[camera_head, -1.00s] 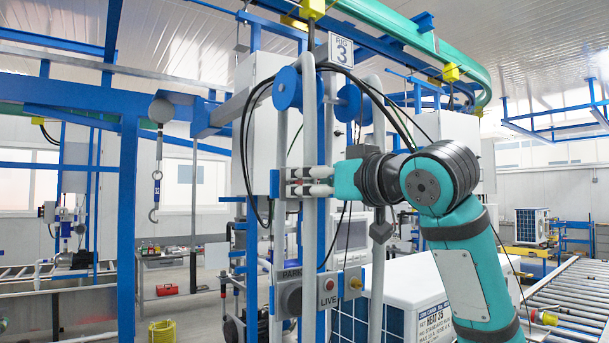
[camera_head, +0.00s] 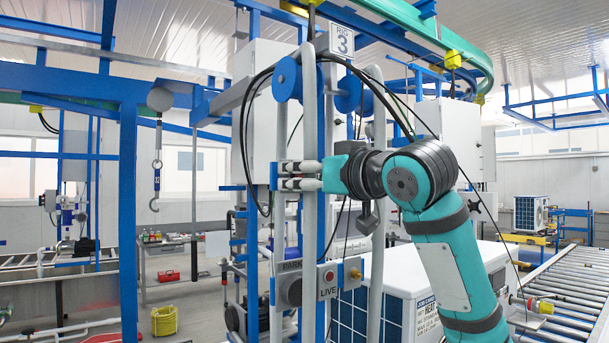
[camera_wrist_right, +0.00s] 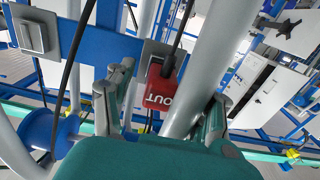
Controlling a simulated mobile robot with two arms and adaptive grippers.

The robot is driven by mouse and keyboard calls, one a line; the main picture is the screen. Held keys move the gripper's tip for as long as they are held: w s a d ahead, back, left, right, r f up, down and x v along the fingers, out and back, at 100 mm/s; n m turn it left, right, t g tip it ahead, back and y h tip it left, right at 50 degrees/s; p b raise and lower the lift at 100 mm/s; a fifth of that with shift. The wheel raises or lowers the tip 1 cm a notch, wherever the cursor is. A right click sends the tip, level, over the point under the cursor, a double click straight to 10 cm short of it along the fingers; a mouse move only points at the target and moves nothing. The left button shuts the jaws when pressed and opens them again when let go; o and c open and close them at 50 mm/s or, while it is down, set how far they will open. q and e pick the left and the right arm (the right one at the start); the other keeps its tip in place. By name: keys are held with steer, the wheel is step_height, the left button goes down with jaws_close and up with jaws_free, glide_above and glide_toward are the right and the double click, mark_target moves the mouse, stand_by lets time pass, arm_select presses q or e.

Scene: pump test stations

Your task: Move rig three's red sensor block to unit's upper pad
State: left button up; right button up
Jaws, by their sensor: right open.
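The red sensor block (camera_wrist_right: 160,88), lettered OUT upside down, shows in the right wrist view against a grey metal plate (camera_wrist_right: 153,54) on a blue bar, with a black cable at its top. My right gripper (camera_wrist_right: 172,86) is open, with one finger left of the block and the other beyond a thick grey pipe to its right. I cannot tell whether they touch anything. My left gripper is not in view.
The grey pipe (camera_wrist_right: 208,65) runs close beside the block. Another grey plate (camera_wrist_right: 37,36) is at upper left. In the head view, black cables (camera_head: 255,125) loop near the gripper, a PARK/LIVE panel (camera_head: 328,281) sits below, and a white unit (camera_head: 400,285) stands behind.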

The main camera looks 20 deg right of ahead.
mark_target(315, 176)
stand_by(0.7)
jaws_close()
stand_by(0.3)
steer(key=shift+s, duration=0.1)
steer(key=shift+b+v, duration=0.8)
steer(key=shift+v, duration=2.15)
